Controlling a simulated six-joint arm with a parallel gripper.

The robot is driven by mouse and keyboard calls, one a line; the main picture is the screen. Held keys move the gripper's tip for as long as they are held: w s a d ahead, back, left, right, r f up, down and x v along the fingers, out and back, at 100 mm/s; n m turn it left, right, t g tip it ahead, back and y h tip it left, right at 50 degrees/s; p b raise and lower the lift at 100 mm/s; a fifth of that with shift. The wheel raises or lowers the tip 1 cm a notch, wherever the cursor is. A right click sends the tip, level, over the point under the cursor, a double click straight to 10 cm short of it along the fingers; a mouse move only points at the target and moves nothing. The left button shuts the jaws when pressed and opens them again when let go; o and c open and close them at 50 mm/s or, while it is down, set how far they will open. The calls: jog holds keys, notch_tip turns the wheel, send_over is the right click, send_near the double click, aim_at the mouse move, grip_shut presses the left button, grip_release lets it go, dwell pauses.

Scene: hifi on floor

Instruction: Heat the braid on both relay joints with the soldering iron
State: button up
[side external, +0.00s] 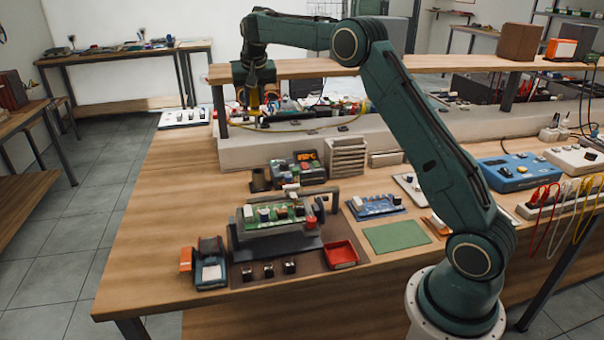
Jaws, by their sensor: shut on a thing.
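My gripper (254,90) is raised at the back left, in line with the raised shelf and well above the bench. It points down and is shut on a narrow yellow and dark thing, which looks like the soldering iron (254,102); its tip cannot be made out. A green circuit board (275,212) sits in a grey holder (275,242) at the front of the bench, far below my gripper. It carries several parts. The relay joints and the braid are too small to tell apart.
A dark mat (310,268) carries a red tray (341,253) and small black parts (268,270). A station with a lit display (306,166) stands behind the holder. A blue board (375,206) and green mat (397,236) lie right.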

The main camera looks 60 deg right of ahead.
jog(key=s+a+f+n, duration=0.2)
jog(key=s+a, duration=0.4)
jog(key=s, duration=0.4)
jog(key=s+a+f+n+t+y, duration=0.1)
jog(key=s+a+f, duration=0.3)
jog(key=s, duration=0.5)
jog(key=a+n, duration=0.1)
jog(key=a, duration=0.1)
jog(key=shift+s+a+f, duration=0.3)
jog(key=shift+s, duration=0.05)
jog(key=shift+f, duration=0.15)
jog(key=shift+f, duration=2.15)
jog(key=shift+s+f, duration=0.1)
jog(key=shift+f, duration=0.45)
dwell(2.7)
